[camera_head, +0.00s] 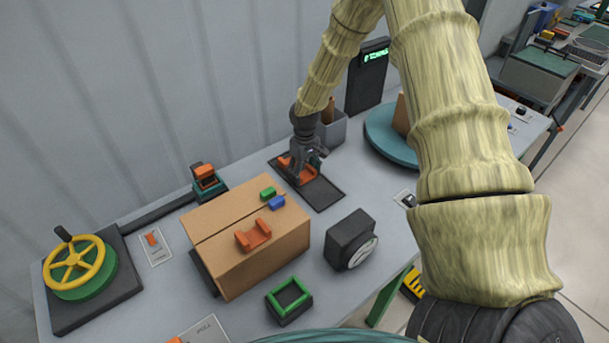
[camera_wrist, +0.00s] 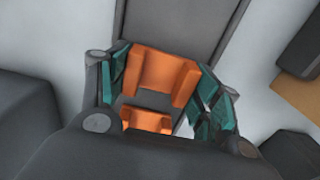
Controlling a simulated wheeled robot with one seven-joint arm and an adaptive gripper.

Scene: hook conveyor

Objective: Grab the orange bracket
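An orange bracket (camera_head: 306,175) lies on a dark tray (camera_head: 323,194) at the back middle of the table in the head view, partly hidden by my gripper (camera_head: 308,160). In the wrist view, an orange bracket (camera_wrist: 165,75) shows between the teal finger pads of my gripper (camera_wrist: 168,90). The fingers are spread, one on each side of it; I cannot tell whether they touch it. A second orange piece (camera_wrist: 147,122) shows nearer the palm; I cannot tell whether it is a separate part. Another orange bracket (camera_head: 253,236) sits on the cardboard box (camera_head: 265,262).
Green (camera_head: 268,193) and blue (camera_head: 277,203) blocks sit on the box. A grey bin (camera_head: 331,130) stands behind the tray, a teal turntable (camera_head: 387,142) to its right. A black round-faced device (camera_head: 351,240) stands in front. A yellow handwheel (camera_head: 80,265) is far left.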

